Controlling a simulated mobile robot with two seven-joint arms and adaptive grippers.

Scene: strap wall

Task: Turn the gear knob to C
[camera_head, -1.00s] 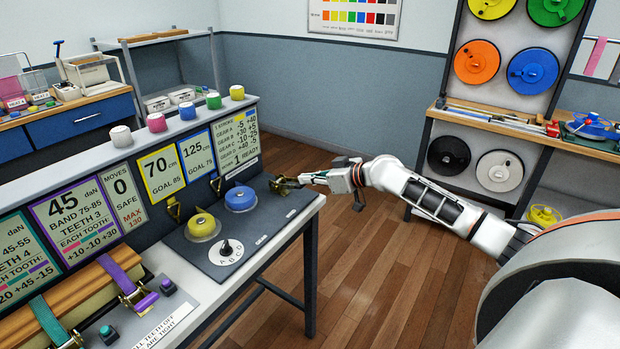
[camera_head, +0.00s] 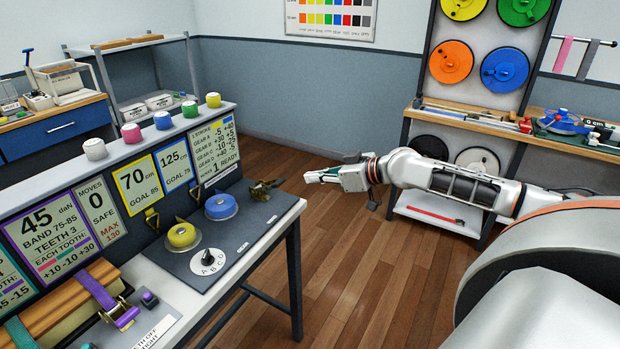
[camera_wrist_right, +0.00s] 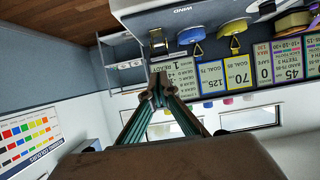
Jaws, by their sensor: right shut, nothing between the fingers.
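The gear knob (camera_head: 208,257) is a small black pointer knob on a white round dial lettered A, B, C, D, on the dark panel at the bench's right end. Its pointer appears to aim up, away from the letters; the exact setting is too small to tell. My right gripper (camera_head: 308,177) is shut and empty in the air, past the bench's right end and well apart from the knob. In the right wrist view my right gripper's fingertips (camera_wrist_right: 158,88) meet in front of the signs. My left gripper is not in view.
A yellow knob (camera_head: 182,236) and a blue knob (camera_head: 221,205) stand behind the dial. A brass lever (camera_head: 264,188) sits at the panel's far right corner. Purple and teal straps lie at lower left. A shelf with coloured reels (camera_head: 451,62) stands at the back right.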

